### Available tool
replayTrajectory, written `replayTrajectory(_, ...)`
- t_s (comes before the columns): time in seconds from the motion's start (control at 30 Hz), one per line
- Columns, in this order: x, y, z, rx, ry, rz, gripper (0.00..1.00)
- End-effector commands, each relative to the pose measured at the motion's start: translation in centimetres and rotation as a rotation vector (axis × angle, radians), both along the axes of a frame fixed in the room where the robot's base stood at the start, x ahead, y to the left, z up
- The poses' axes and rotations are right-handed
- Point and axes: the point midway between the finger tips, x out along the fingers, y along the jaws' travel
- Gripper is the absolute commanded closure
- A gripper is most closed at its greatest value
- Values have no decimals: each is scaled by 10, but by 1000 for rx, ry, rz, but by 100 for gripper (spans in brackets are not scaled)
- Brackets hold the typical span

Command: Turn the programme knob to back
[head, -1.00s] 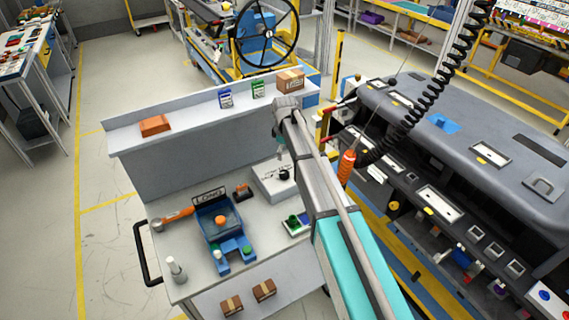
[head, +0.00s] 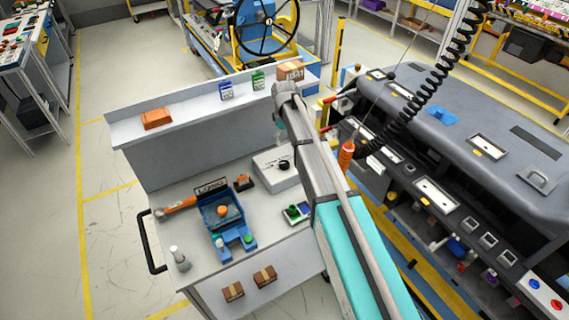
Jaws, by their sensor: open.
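The programme knob (head: 284,165) is a small dark round knob on top of a low white box (head: 265,172) with dark markings. The box stands at the back right of the grey workbench (head: 180,232). The markings are too small to read, so I cannot tell which one the knob points to. My arm reaches up from the lower right and bends down at its far end, just beyond the box. I see no contact with the knob.
A blue tray (head: 208,217), an orange-handled tool (head: 178,206) and a green-knobbed block (head: 296,211) share the bench. The raised shelf (head: 190,116) behind holds several small boxes. A dark dashboard module (head: 470,150) and a coiled cable (head: 405,122) stand right of my arm.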

Motion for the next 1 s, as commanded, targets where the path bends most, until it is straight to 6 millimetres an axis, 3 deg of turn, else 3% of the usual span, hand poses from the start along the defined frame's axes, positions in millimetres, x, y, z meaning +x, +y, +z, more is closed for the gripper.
replayTrajectory(1.0,0,0,-75,0,0,1,8)
